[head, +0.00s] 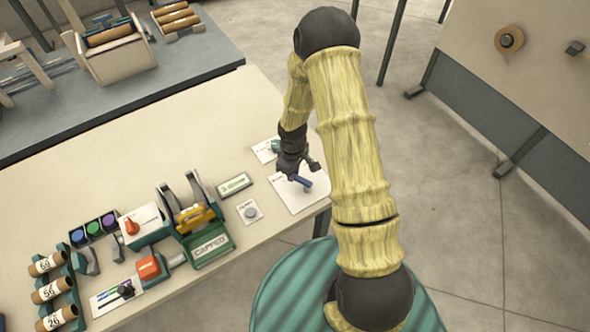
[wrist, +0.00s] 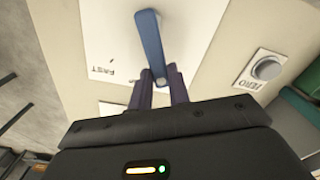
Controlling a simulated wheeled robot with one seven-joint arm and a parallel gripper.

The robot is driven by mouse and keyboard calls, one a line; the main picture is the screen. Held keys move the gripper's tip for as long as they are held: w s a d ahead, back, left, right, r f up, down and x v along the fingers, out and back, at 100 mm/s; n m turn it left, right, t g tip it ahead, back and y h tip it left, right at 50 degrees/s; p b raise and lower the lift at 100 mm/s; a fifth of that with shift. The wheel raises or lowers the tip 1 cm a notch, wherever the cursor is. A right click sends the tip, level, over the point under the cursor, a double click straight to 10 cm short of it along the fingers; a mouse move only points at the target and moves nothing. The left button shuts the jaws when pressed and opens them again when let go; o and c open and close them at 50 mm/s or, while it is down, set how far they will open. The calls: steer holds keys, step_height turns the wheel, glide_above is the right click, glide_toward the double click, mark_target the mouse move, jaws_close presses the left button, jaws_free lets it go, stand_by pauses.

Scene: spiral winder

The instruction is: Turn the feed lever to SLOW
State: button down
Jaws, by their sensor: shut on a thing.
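The feed lever is a blue bar on a white plate (head: 305,200) at the right end of the bench; the lever (head: 302,181) shows just past my gripper (head: 296,172). In the wrist view the lever (wrist: 150,42) points up the picture, and its near end lies between the fingers of my gripper (wrist: 158,82). The fingers are shut on that end. The word FAST (wrist: 118,73) is printed on the plate, left of the lever. I cannot read a SLOW mark in either view.
A ZERO button (wrist: 266,68) stands right of the plate and shows in the head view (head: 250,212). A green display (head: 234,185) and a CAPPED tray (head: 212,246) are further left. The beige bench (head: 215,120) is clear behind them.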

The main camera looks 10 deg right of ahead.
steer(key=shift+s+a+n, duration=0.25)
steer(key=shift+s+n, duration=0.05)
steer(key=shift+n, duration=0.6)
steer(key=c, duration=1.3)
jaws_free()
steer(key=shift+r, duration=0.15)
step_height(320, 180, up, 17)
steer(key=shift+r+b, duration=0.1)
steer(key=shift+b, duration=0.55)
steer(key=s+d+r+m+t, duration=0.1)
steer(key=s+r+m, duration=0.1)
steer(key=s+m, duration=0.1)
steer(key=s+d+r+m, duration=0.1)
steer(key=s+r+m, duration=0.1)
steer(key=s+m, duration=0.2)
steer(key=s+d+r+m+t, duration=0.1)
steer(key=s+r+m, duration=0.1)
steer(key=s, duration=0.4)
steer(key=shift+s+m+t, duration=0.2)
steer(key=shift+m+t, duration=0.1)
steer(key=shift+m, duration=0.6)
